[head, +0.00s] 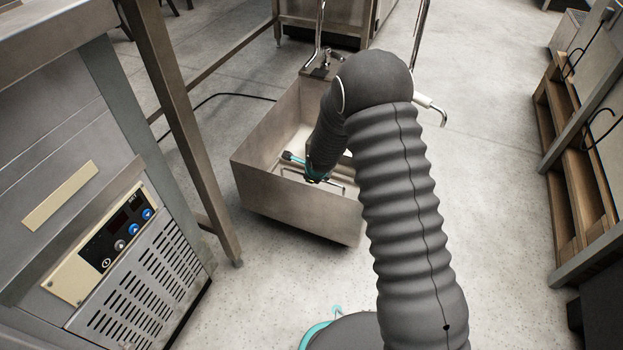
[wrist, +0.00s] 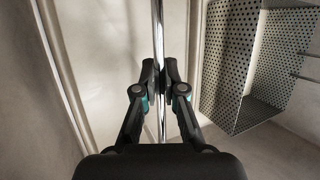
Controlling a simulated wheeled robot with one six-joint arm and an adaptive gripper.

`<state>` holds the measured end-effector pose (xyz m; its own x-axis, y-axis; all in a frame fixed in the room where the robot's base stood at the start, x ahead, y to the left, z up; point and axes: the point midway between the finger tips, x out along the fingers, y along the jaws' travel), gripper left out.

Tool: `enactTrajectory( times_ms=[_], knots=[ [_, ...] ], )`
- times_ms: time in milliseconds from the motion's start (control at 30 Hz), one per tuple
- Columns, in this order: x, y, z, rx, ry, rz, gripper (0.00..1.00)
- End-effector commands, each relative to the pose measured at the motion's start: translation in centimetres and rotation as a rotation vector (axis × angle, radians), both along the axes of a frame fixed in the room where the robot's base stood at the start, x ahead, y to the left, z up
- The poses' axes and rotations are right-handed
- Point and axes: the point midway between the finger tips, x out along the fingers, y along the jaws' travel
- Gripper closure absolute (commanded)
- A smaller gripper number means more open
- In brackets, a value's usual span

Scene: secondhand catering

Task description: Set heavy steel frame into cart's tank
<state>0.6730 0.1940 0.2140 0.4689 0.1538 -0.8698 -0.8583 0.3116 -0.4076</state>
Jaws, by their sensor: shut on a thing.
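The cart's tank (head: 285,207) is an open, deep steel box standing on the floor in the middle of the head view. My gripper (head: 316,177) is down inside its opening, partly hidden by my arm. In the wrist view my gripper (wrist: 160,80) is shut on a thin shiny bar of the steel frame (wrist: 158,28). The bar runs up the picture between the fingers. In the head view thin bars of the frame (head: 338,185) show beside the gripper, within the tank's outline. Whether the frame touches the tank's floor I cannot tell.
A perforated metal box (wrist: 234,62) stands to the right of the bar in the wrist view. A steel cabinet with a control panel (head: 118,228) is at the left. Wooden shelving (head: 565,150) is at the right. Open floor (head: 490,170) lies right of the tank.

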Motion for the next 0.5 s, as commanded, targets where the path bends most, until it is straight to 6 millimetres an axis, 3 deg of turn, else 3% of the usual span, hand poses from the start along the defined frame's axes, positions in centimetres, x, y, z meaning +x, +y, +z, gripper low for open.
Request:
enactTrajectory(
  times_ms=[500],
  knots=[
    [0.10,0.03,-0.73,0.001,-0.004,0.001,1.00]
  ],
)
